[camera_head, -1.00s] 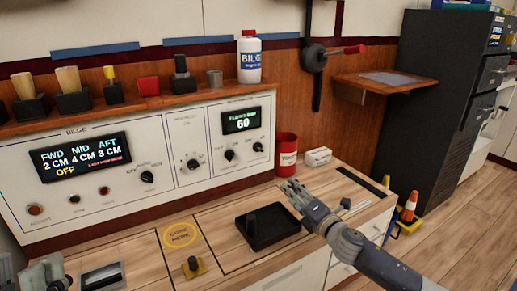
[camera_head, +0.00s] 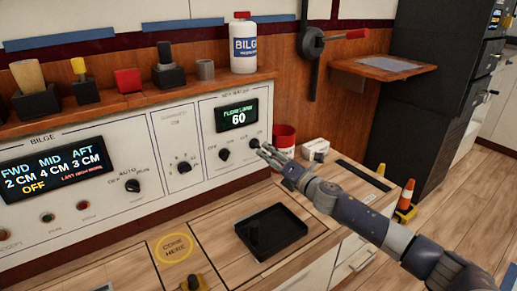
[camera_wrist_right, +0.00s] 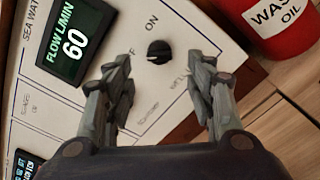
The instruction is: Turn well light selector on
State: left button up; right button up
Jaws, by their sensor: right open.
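The selector knob (camera_wrist_right: 159,51) is small, round and black, on the cream panel with "ON" printed beside it. A second label next to it is partly hidden by a finger. My right gripper (camera_wrist_right: 160,82) is open, with one finger on each side below the knob in the wrist view; it looks apart from it. In the head view the same knob (camera_head: 254,143) is at the panel's right end, just past the fingertips of my right gripper (camera_head: 268,157). My left gripper is not in view.
A green "60" flow display (camera_head: 237,116) and another knob (camera_head: 225,154) are beside the selector. A red waste oil can (camera_wrist_right: 278,28) stands close to the right. A black tray (camera_head: 271,232) lies on the wooden counter. A bilge bottle (camera_head: 244,45) stands on the shelf above.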

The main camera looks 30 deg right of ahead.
aim_at(258, 146)
jog(key=shift+w+a+b, duration=0.15)
jog(key=shift+w+b, duration=0.05)
jog(key=shift+w, duration=0.95)
jog(key=shift+w+a+b, duration=0.2)
jog(key=shift+w+b, duration=0.05)
jog(key=shift+w, duration=0.95)
jog(key=shift+w+a+b, duration=0.15)
jog(key=shift+w+b, duration=0.05)
jog(key=shift+w, duration=0.95)
jog(key=c, duration=1)
